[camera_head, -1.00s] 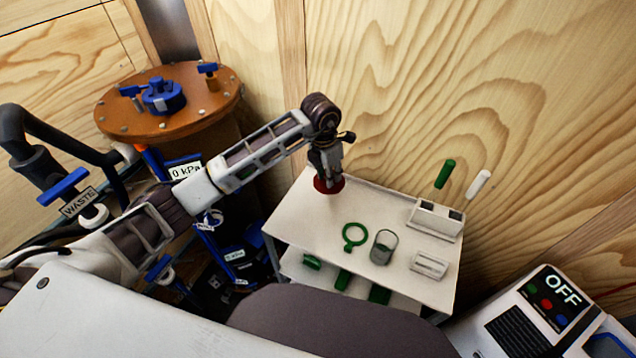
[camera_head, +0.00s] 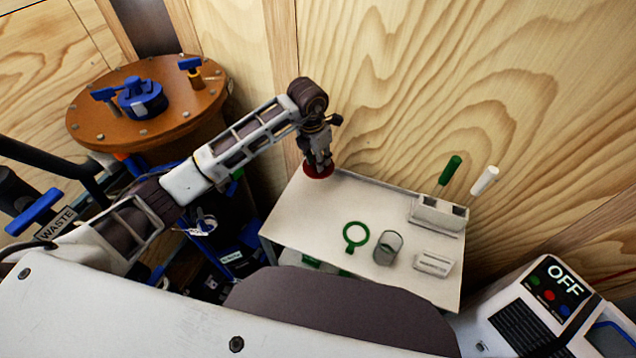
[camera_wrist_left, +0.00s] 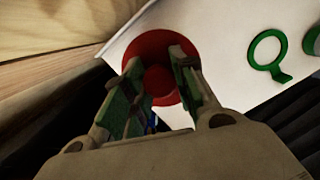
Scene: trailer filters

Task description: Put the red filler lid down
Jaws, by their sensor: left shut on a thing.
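The red filler lid (camera_head: 318,171) is a round red disc at the far left corner of the white table (camera_head: 330,215). My left gripper (camera_head: 319,160) points down over it. In the left wrist view the gripper's two fingers (camera_wrist_left: 157,82) are shut on the knob in the middle of the lid (camera_wrist_left: 172,48). The lid is at or very near the table top; I cannot tell whether it touches. Part of the lid is hidden behind the fingers. My right gripper is not in view.
A brown drum (camera_head: 150,110) stands left.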

